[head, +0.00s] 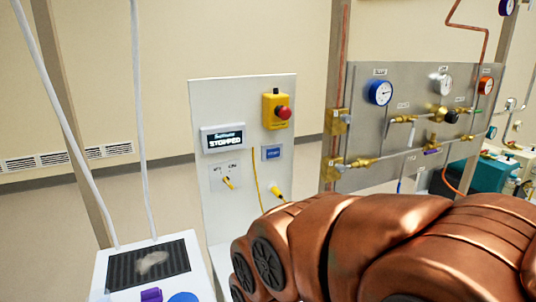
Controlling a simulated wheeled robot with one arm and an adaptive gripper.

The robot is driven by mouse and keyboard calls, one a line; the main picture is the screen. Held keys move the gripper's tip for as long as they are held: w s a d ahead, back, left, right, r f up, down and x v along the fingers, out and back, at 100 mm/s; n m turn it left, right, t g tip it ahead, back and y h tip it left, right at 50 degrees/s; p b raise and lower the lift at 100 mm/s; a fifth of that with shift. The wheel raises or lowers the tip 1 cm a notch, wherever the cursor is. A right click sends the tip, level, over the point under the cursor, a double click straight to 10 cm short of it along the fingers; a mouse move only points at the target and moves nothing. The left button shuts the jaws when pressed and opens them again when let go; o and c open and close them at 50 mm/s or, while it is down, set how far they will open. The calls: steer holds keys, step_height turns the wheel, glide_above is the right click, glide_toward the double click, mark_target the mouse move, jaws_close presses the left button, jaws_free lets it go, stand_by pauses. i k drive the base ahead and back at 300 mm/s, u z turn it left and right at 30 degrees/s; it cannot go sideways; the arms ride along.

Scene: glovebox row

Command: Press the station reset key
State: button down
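A pale upright station panel (207,100) stands left of centre. A small display (223,139) on it reads "STOPPED". To its right, a small blue rectangular piece in a light frame (271,153) carries lettering too small to read; it may be the reset key. Above it is a yellow box (270,101) with a red mushroom button (284,113). Below the display is a small white plate with a yellow-handled switch (229,183). My copper-coloured arm fills the lower right, in front of the panel's lower right side. My gripper's fingers do not show.
Right of the panel, a grey gas board (365,130) carries gauges, brass valves and copper pipes. At lower left is a white unit (205,280) with a dark ribbed pad (122,271), a purple piece and a blue round piece. Thin pale posts rise above it.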

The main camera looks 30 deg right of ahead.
mark_target(271, 152)
steer(key=u, duration=2.45)
steer(key=k, duration=0.75)
steer(key=z, duration=1.05)
